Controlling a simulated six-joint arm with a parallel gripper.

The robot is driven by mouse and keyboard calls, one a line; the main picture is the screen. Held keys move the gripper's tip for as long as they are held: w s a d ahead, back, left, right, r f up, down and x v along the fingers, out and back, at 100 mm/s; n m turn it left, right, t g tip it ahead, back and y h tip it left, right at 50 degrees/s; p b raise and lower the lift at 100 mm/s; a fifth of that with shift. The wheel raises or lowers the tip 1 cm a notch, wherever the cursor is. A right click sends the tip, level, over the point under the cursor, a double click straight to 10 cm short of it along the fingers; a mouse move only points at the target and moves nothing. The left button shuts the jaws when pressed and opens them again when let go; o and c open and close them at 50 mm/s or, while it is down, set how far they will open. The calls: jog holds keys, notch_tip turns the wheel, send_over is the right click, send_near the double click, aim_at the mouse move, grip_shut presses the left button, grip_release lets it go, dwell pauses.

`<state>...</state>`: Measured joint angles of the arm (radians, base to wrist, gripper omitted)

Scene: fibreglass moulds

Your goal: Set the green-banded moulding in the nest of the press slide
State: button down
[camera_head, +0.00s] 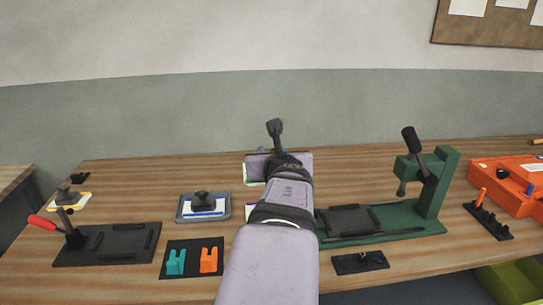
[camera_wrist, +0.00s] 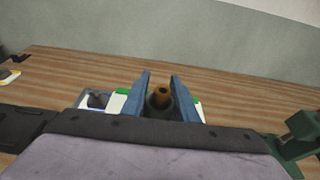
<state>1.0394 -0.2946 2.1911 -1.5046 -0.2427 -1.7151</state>
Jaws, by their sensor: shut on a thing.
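The green-banded moulding (camera_wrist: 118,103) is white with green at its ends and has a dark knob with a brown top. In the wrist view my gripper (camera_wrist: 161,88) has its two blue fingers shut on that knob. The moulding's middle is hidden behind the fingers and my wrist. In the head view my arm hides most of the gripper; a white and green edge of the moulding (camera_head: 247,178) shows at its left. The press slide's nest (camera_head: 350,220) is a dark, low-railed plate, empty, at the base of the green press (camera_head: 440,180), right of my arm.
A grey-blue tray (camera_head: 182,217) holds a blue-banded moulding. A dark plate with a red-handled clamp (camera_head: 100,245) lies left; a mat with teal and orange blocks (camera_head: 209,260) lies in front. The press's upright lever (camera_head: 411,145) stands over the slide's right side. Orange cases (camera_head: 510,185) stand far right.

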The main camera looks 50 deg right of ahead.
jog(key=shift+r, duration=0.7)
